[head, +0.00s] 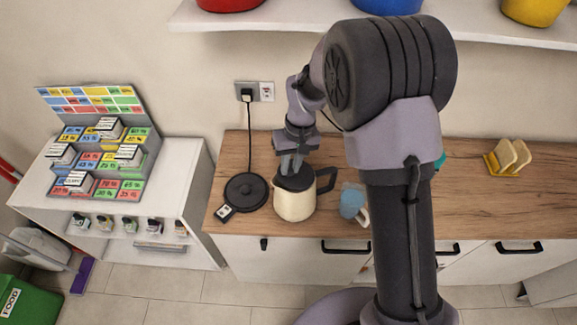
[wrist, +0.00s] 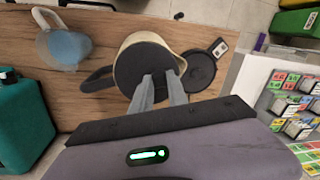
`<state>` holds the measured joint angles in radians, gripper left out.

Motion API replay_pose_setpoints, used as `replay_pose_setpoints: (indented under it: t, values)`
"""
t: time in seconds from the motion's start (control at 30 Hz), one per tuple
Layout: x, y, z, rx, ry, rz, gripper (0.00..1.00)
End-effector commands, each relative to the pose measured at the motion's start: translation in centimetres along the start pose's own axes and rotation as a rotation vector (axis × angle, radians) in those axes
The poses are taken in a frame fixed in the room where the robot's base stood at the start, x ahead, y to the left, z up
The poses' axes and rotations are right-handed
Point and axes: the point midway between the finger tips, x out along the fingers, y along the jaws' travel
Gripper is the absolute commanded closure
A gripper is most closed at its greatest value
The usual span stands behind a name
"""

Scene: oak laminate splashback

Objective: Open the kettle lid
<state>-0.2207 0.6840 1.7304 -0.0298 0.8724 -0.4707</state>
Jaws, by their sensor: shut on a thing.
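The cream kettle (head: 295,204) stands upright on the wooden worktop, with its black handle (head: 327,180) to the right. Its dark lid (head: 298,182) is at the kettle's top; the wrist view shows the lid (wrist: 143,62) inside the cream rim (wrist: 124,45). My gripper (head: 291,168) reaches down from above, and its two pale fingers (wrist: 160,82) are close together at the lid, shut on part of it. The fingers hide the gripped part. I cannot tell whether the lid is slightly raised.
A round black kettle base (head: 246,192) with a cord lies left of the kettle, a small card-like item (head: 225,213) beside it. A blue mug (head: 352,201) stands close on the right. A toast rack (head: 507,158) is far right. A shelf (head: 270,18) with pots hangs above.

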Motion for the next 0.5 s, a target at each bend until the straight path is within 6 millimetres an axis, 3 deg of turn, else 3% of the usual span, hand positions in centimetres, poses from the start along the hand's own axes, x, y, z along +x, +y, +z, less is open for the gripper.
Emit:
replay_pose_setpoints:
  t: [0.5]
  values:
    - [-3.0, 3.1, 0.0, 0.006, 0.001, -0.475, 1.00]
